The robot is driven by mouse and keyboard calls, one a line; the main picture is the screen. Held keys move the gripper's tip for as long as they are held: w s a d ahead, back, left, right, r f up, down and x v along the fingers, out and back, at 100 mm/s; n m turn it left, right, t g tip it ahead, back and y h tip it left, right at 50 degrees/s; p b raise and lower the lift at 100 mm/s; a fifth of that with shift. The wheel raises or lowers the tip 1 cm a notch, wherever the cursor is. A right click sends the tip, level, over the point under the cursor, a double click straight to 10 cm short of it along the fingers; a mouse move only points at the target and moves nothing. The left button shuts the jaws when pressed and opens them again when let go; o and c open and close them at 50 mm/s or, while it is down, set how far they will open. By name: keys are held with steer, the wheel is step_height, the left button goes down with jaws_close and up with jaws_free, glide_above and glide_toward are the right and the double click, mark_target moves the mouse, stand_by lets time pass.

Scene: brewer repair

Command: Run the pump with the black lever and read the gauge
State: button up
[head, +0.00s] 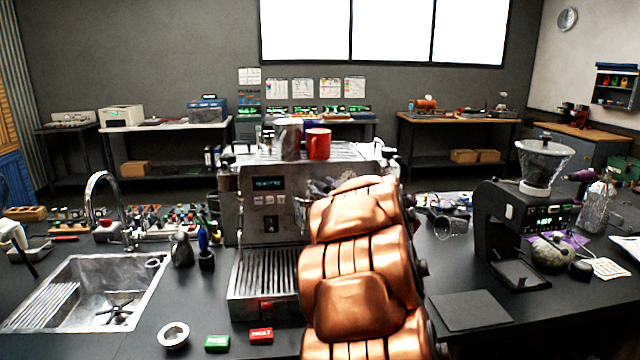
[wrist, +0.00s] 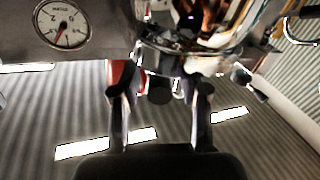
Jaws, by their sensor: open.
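The steel espresso machine (head: 250,212) stands mid-counter in the head view, its right front hidden behind my copper-coloured arm. In the wrist view a round white gauge (wrist: 62,22) is at the upper left, with a reddish needle pointing down and slightly left; its figures are too small to read surely. My gripper (wrist: 160,92) is open, its two dark fingers apart below the machine's round metal group. A dark rounded knob (wrist: 158,90) shows between the fingertips; I cannot tell whether it is the lever's end or whether they touch. A black-ended part (wrist: 250,83) sticks out at the right.
A red mug (head: 318,144) stands on the machine. A sink (head: 95,292) is at the left, a grinder (head: 525,225) at the right. A green tag (head: 217,344), a red tag (head: 261,335) and a white cup (head: 173,335) are near the front. A dark mat (head: 470,312) lies right of my arm.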

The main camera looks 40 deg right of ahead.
steer(key=shift+x, duration=1.1)
jaws_close()
